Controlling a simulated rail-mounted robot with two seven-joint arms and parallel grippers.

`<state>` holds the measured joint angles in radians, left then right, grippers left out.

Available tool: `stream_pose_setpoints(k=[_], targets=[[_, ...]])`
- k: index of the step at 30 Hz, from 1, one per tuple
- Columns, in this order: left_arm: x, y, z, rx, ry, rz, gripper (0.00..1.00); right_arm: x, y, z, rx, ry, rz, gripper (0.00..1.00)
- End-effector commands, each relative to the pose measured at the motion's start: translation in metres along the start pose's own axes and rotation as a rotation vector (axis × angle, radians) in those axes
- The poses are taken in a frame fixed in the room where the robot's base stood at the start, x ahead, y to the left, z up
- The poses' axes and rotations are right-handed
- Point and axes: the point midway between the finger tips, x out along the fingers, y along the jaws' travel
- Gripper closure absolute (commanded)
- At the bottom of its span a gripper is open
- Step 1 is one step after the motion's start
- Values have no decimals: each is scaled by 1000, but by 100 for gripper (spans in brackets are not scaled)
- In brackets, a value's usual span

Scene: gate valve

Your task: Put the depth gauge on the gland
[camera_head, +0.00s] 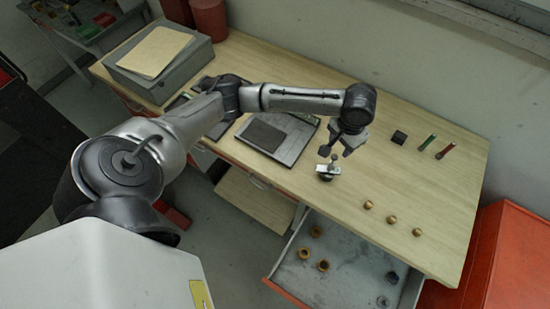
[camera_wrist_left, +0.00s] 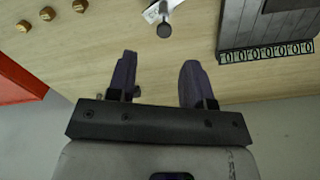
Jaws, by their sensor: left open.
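A small dark round piece (camera_head: 325,177) stands on the bench, with a pale flat plate and a short upright stem (camera_head: 334,160) on top. These look like the gland and the depth gauge, but I cannot tell for sure. In the left wrist view, a dark round-ended stem (camera_wrist_left: 164,30) and a pale marked plate (camera_wrist_left: 152,13) show at the top edge. My left gripper (camera_head: 337,151) is just above this piece, fingers pointing down. It is open and empty in the left wrist view (camera_wrist_left: 158,62), with the stem beyond the fingertips and apart from them. My right gripper is not in view.
Several brass nuts (camera_head: 392,219) stand front right of the gripper. A black block (camera_head: 399,137) and green and red cylinders (camera_head: 446,151) lie behind. A grey plate (camera_head: 296,133) is left. An open drawer (camera_head: 345,270) holds brass rings. A red cabinet (camera_head: 508,262) is right.

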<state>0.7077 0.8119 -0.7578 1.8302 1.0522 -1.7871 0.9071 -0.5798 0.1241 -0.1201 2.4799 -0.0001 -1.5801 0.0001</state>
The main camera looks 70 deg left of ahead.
Motion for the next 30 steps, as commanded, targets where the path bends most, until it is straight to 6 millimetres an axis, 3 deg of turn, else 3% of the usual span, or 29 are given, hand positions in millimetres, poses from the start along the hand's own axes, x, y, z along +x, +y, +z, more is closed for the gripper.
stream_pose_setpoints(k=[5,9,14,17,21,30], targets=[[45,43,42,168,27,65,53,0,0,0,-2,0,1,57],[78,78,91,310,93,145,53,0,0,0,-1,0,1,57],[100,98,146,393,183,209,53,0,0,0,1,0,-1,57],[108,97,178,405,235,216,53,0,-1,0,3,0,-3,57],[113,81,218,393,286,179,53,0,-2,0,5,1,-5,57],[112,40,271,359,307,50,53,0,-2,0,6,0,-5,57]])
